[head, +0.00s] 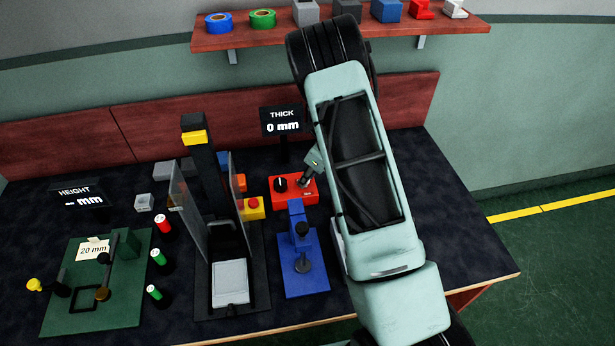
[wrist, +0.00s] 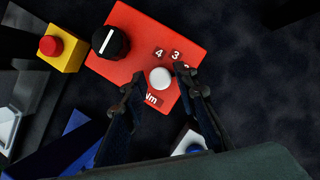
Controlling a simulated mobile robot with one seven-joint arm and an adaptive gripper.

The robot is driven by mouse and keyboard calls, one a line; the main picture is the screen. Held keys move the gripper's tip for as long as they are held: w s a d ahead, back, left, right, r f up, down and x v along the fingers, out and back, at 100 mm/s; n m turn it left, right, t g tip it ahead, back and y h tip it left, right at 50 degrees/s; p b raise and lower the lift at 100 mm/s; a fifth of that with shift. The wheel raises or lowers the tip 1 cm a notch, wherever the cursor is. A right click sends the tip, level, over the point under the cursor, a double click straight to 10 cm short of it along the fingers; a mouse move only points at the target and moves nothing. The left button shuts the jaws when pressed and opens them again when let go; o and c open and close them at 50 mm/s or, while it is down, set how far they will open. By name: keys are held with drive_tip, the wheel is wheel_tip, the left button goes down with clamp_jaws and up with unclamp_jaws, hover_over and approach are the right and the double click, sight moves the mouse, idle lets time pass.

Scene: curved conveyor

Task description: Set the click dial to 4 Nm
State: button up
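The red box (wrist: 138,30) carries a white round knob (wrist: 160,78) with printed marks 4 and 3 above it and "Nm" below it; other marks are hidden by my fingers. No pointer is visible on this knob. A larger black knob (wrist: 110,42) with a white line sits at the box's other end. My gripper (wrist: 154,78) is open, its two dark fingers on either side of the white knob, with gaps visible; I cannot tell their height over it. In the head view, my gripper (head: 304,182) is over the right part of the red box (head: 292,203).
A yellow box with a red button (wrist: 62,47) stands beside the red box. A blue stand (head: 303,265) is just in front. A black display reading "THICK 0 mm" (head: 282,121) stands behind. The dark tabletop to the right is clear in the wrist view.

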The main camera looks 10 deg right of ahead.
clamp_jaws()
drive_tip(key=shift+n, duration=0.3)
drive_tip(key=n+b, duration=0.1)
drive_tip(key=n+g+y+b, duration=0.1)
drive_tip(key=n, duration=0.1)
drive_tip(key=shift+w+d+f+n, duration=0.1)
drive_tip(key=shift+w+f+n, duration=0.1)
drive_tip(key=shift+n, duration=0.1)
drive_tip(key=n+g+b, duration=0.1)
drive_tip(key=n+b, duration=0.1)
drive_tip(key=n, duration=0.1)
drive_tip(key=shift+w+n+g, duration=0.1)
drive_tip(key=shift+n+g, duration=0.2)
drive_tip(key=shift+g, duration=0.1)
drive_tip(key=n+g+b, duration=0.1)
drive_tip(key=n, duration=0.1)
drive_tip(key=n+g+b, duration=0.1)
drive_tip(key=n, duration=0.2)
drive_tip(key=shift+w+b, duration=0.15)
drive_tip(key=shift+b, duration=0.25)
drive_tip(key=n+g+h+b, duration=0.1)
drive_tip(key=n, duration=0.4)
drive_tip(key=shift+w+r, duration=0.1)
drive_tip(key=shift+r, duration=0.05)
drive_tip(key=shift+g, duration=0.4)
